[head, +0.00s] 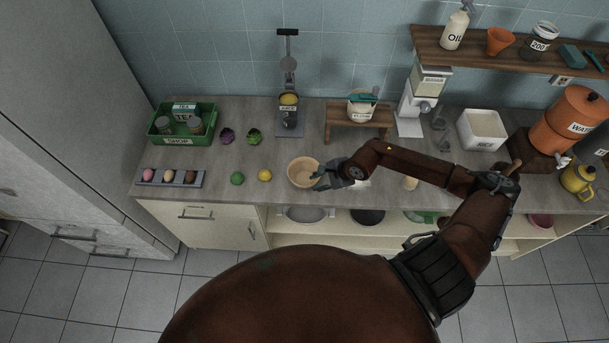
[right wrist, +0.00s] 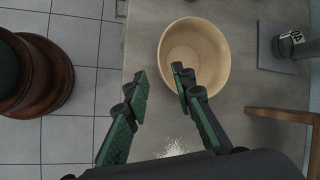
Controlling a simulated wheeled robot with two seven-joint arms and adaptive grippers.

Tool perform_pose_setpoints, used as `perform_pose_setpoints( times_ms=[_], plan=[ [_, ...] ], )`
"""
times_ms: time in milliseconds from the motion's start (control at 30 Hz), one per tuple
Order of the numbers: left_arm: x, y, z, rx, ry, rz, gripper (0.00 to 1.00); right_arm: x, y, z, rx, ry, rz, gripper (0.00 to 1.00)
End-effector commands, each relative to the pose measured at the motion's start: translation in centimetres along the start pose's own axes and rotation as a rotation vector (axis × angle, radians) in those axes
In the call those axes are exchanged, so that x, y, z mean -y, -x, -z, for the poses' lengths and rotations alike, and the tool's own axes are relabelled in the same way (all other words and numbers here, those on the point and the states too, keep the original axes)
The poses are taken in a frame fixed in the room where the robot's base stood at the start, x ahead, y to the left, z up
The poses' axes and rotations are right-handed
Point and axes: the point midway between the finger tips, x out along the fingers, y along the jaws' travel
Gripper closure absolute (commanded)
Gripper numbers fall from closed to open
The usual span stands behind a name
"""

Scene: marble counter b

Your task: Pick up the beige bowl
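The beige bowl (head: 301,174) stands upright on the counter near its front edge, in the middle of the head view. It looks empty in the right wrist view (right wrist: 194,50). My right gripper (head: 322,182) is at the bowl's right side in the head view. In the right wrist view my right gripper (right wrist: 158,80) is open, with one fingertip overlapping the bowl's rim and the other outside the bowl. I cannot tell whether a finger touches it. My left gripper is not in view.
Limes and lemons, a green one (head: 237,178) and a yellow one (head: 265,175), lie left of the bowl. A juicer (head: 289,110) and a small wooden stand (head: 345,117) are behind. White powder (right wrist: 176,148) lies on the counter beside the gripper.

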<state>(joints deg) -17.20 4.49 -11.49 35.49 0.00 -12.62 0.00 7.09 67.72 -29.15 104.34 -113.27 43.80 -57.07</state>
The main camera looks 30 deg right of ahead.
Motion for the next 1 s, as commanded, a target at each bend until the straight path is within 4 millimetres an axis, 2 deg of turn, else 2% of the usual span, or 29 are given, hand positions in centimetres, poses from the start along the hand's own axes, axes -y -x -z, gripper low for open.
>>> perform_pose_setpoints(
  times_ms=[600,867,1000],
  plan=[
    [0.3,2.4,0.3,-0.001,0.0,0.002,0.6,0.3,-7.0,0.3,0.002,-0.002,-0.001,0.76],
    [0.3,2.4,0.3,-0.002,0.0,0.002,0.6,0.2,-7.4,0.3,0.001,0.001,-0.001,0.76],
    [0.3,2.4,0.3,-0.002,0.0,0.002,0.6,0.2,-7.4,0.3,0.001,0.0,-0.001,0.84]
  ],
)
